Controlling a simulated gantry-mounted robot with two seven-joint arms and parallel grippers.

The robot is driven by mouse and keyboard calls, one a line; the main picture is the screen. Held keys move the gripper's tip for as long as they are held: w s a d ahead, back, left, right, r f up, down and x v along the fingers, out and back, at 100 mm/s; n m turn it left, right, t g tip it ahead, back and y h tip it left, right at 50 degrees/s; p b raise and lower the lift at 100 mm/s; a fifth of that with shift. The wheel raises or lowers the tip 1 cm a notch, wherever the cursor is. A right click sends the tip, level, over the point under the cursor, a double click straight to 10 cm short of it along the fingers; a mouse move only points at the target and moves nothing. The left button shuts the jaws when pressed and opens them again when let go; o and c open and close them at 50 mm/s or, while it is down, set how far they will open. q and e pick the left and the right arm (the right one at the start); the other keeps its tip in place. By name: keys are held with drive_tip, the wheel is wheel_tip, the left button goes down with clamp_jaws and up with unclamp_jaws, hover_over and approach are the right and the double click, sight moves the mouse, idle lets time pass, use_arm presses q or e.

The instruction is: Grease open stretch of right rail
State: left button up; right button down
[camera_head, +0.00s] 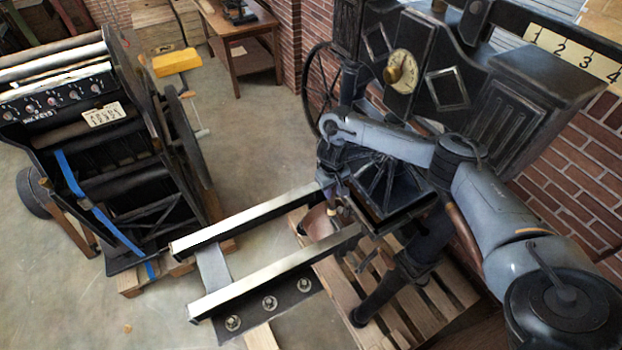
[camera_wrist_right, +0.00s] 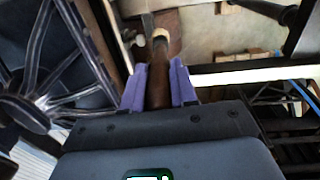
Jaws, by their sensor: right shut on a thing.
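Two parallel rails with pale tops stick out from the dark press: the farther rail (camera_head: 245,218) and the nearer, right-hand rail (camera_head: 270,272). My right gripper (camera_wrist_right: 158,88) has purple fingers shut on the brown wooden handle of a tool (camera_wrist_right: 159,78). The handle has a pale band at its far end; the tool's working end is hard to make out. In the head view my right wrist hangs at the press end of the rails, and its fingertips are hard to pick out. I cannot tell whether the tool touches a rail. My left gripper is not in view.
The press (camera_head: 430,80) with its dial and flywheel stands on a wooden pallet (camera_head: 440,305). A brownish rounded thing (camera_head: 318,222) sits between the rails near the press. Another machine (camera_head: 95,150) stands at left.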

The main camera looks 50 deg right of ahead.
drive_tip(key=s+d+f+b, duration=0.1)
drive_tip(key=s+f+b, duration=0.4)
drive_tip(key=f, duration=0.5)
drive_tip(key=shift+s+f+y+b, duration=0.15)
drive_tip(key=shift+s+y+b, duration=0.2)
drive_tip(key=shift+b, duration=0.45)
drive_tip(key=shift+f, duration=0.55)
idle(0.7)
drive_tip(key=shift+w+a, duration=0.1)
